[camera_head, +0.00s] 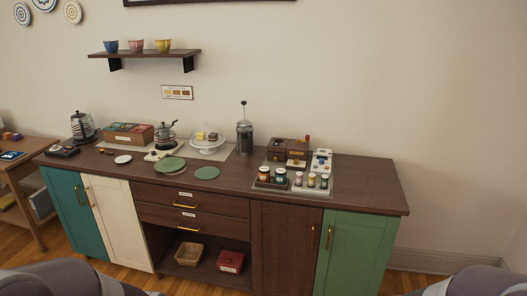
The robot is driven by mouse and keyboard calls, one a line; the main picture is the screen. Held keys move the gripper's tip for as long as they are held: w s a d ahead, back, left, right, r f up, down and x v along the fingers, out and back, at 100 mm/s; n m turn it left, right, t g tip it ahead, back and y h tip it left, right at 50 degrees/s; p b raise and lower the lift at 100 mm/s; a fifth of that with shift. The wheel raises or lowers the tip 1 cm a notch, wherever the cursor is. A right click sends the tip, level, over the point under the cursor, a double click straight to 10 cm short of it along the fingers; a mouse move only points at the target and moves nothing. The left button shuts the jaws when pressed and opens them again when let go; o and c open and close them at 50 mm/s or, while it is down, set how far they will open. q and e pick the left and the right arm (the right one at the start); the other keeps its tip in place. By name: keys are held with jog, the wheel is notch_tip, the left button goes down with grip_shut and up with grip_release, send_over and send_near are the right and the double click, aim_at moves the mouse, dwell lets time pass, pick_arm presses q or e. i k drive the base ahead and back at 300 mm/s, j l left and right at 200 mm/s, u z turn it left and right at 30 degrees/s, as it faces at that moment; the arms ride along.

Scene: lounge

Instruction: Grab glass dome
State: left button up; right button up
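A clear glass dome (208,130) stands over a white stand or plate (207,149) near the back of the dark wooden counter, left of the middle. Small yellow and dark pieces show through the glass. A French press (245,138) stands close to the right of the dome. My arms show only as grey parts at the bottom left and bottom right corners, well short of the counter. Neither of my grippers is in view.
Left of the dome are a kettle (82,127), a wooden box (129,133) and a small dark pot (166,134). Green plates (207,173) lie in front. A tray (274,187) of jars stands right. The counter's right end is bare.

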aim_at(206, 134)
jog(key=i+l+u, duration=0.3)
jog(key=i, duration=0.15)
jog(key=i+l+u, duration=0.35)
jog(key=i+j+z, duration=0.15)
jog(key=z, duration=0.3)
jog(key=i+j+z, duration=0.15)
jog(key=z, duration=0.35)
jog(key=i+j+z, duration=0.1)
jog(key=j+z, duration=0.2)
jog(key=z, duration=0.15)
